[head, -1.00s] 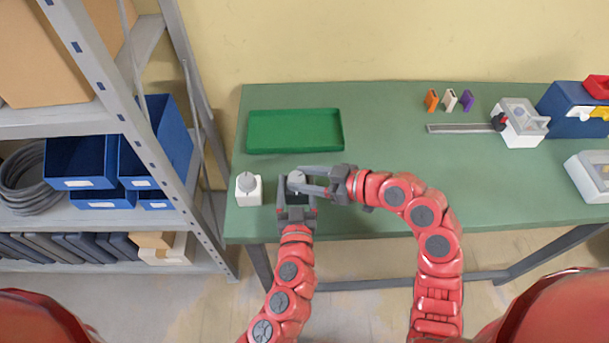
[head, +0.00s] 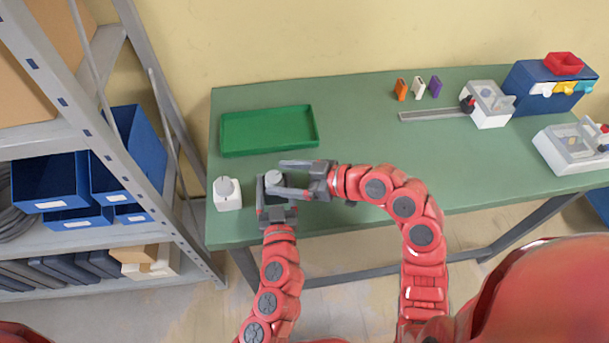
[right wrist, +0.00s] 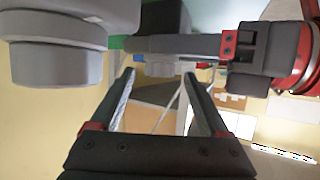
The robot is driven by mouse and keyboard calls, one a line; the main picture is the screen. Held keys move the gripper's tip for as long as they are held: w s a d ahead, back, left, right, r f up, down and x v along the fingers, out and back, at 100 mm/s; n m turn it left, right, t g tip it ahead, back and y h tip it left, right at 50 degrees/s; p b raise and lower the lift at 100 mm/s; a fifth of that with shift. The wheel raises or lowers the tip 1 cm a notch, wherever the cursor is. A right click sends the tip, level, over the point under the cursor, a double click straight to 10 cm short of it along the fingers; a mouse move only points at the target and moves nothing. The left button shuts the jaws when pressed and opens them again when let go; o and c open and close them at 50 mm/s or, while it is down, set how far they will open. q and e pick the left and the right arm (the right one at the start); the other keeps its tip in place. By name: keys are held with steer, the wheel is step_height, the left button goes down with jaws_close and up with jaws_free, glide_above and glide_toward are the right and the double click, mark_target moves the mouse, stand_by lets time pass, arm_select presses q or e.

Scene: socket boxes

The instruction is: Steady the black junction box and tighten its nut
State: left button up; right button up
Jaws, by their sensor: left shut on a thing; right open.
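The black junction box (head: 263,194) stands near the table's front left, mostly hidden by my grippers. Its grey round nut (head: 272,178) shows on top. My left gripper (head: 276,208) comes from the front edge and is shut on the box. My right gripper (head: 280,177) reaches in from the right, open, its fingertips at the far and near sides of the nut; I cannot tell whether they touch it. In the right wrist view my right gripper's fingers (right wrist: 157,78) are apart with nothing visible gripped, and my left gripper (right wrist: 255,45) crosses the top.
A white box with a grey knob (head: 227,194) stands close to the left. An empty green tray (head: 268,152) lies behind. A shelf rack (head: 150,185) stands left.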

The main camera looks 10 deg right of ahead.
steer(key=v, duration=1.1)
steer(key=shift+f, duration=0.15)
steer(key=w+n+g, duration=0.1)
steer(key=w+n+g+y, duration=0.1)
steer(key=g, duration=0.1)
steer(key=w+d+n+g, duration=0.1)
steer(key=w+n, duration=0.1)
steer(key=shift+f+g+y, duration=0.25)
steer(key=shift+g+y, duration=0.05)
steer(key=shift+w+d+r, duration=0.1)
steer(key=shift+w+r, duration=0.1)
steer(key=shift+w, duration=0.15)
steer(key=x, duration=1.1)
steer(key=shift+a, duration=0.4)
